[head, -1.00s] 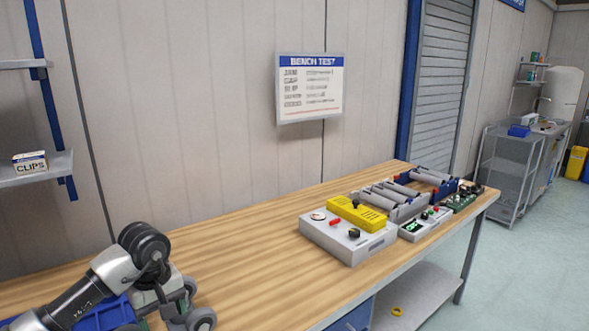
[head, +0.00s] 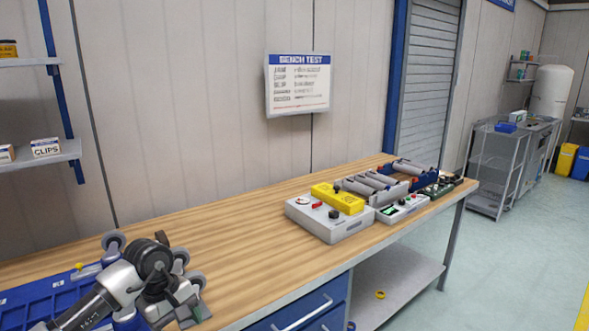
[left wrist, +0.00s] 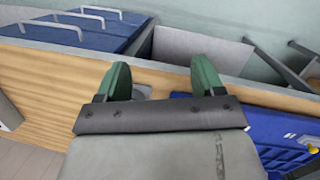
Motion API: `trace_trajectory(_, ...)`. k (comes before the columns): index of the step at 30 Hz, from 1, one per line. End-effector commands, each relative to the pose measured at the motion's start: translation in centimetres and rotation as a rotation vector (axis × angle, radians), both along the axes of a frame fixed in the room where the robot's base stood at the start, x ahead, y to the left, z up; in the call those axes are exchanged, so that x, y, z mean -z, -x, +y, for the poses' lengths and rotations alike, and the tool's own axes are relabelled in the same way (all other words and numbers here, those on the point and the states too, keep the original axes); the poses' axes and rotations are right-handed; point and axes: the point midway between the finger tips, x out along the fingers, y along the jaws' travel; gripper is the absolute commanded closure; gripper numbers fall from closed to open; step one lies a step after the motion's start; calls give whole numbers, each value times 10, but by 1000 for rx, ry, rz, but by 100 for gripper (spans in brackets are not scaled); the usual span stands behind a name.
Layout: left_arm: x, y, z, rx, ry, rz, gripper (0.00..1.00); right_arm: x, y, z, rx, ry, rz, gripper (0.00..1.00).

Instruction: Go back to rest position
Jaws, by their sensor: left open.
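My left arm comes in from the lower left of the head view, over the left end of the wooden bench (head: 250,225). The left gripper (head: 187,314) is small and partly hidden there. In the left wrist view its two green fingers (left wrist: 162,72) stand well apart with nothing between them, over the bench's front edge. My right gripper is not in view.
A grey box with a yellow unit (head: 338,198) and several battery-like cylinders stand further right. The bench middle is clear. Blue drawers (head: 300,312) sit below.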

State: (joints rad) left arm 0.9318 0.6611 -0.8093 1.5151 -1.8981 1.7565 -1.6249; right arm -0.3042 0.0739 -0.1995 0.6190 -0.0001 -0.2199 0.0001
Motion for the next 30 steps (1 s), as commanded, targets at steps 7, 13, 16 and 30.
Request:
trace_trajectory(7,45,4,-48,-245,327,154,32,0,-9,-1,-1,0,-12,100)
trace_trajectory(13,90,5,-92,-655,702,424,32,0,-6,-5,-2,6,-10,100)
trace_trajectory(16,125,3,-106,-1022,934,668,32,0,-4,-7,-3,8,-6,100)
trace_trajectory(30,411,131,-12,2011,-910,-1123,32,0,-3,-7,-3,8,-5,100)
